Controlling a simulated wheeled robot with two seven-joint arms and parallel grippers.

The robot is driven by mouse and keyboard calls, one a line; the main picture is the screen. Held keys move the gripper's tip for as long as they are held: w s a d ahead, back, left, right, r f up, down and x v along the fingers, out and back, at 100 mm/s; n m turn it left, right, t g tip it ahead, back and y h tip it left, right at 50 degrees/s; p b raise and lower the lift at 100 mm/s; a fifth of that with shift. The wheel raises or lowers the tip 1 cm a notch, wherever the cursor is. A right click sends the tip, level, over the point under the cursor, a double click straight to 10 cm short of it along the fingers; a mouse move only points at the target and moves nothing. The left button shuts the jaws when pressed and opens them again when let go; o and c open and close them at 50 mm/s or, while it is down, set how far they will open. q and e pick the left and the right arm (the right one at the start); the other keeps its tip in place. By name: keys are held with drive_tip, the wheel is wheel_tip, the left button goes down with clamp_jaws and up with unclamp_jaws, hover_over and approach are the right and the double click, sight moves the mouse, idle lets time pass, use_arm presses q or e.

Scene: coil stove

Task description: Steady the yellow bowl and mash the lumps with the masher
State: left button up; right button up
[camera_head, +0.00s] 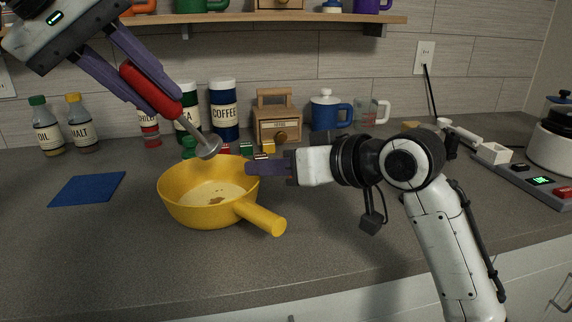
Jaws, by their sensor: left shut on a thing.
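The yellow bowl (178,211) stands upright on the counter, its thick handle (264,219) pointing toward the front right. Pale contents (215,191) with a few brownish lumps (217,200) lie inside it. My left gripper (157,103) is shut on the red handle of the masher (147,88), above and left of the bowl. The masher is tilted, with its metal head (208,148) just above the bowl's far rim, apart from the contents. My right gripper (254,167) is at the bowl's right rim with its fingers seen edge-on; I cannot tell whether they grip the rim.
A blue mat (87,189) lies left of the bowl. The front counter is clear.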

drive_tip(key=v, duration=0.3)
drive_tip(key=shift+s+d+r, duration=0.1)
drive_tip(key=shift+s+d, duration=0.1)
drive_tip(key=shift+d, duration=0.05)
drive_tip(key=shift+c, duration=0.6)
wheel_tip(320, 180, up, 3)
drive_tip(key=n+g+h, duration=0.3)
drive_tip(key=g+h, duration=0.1)
drive_tip(key=h, duration=0.5)
hover_over(262, 211)
drive_tip(key=s, duration=0.2)
drive_tip(key=shift+s+d, duration=0.15)
drive_tip(key=shift+d, duration=0.3)
drive_tip(key=shift+f, duration=0.25)
drive_tip(key=x, duration=1.1)
drive_tip(key=shift+w+a, duration=0.2)
drive_tip(key=shift+w, duration=0.1)
drive_tip(key=shift+c, duration=0.5)
clamp_jaws()
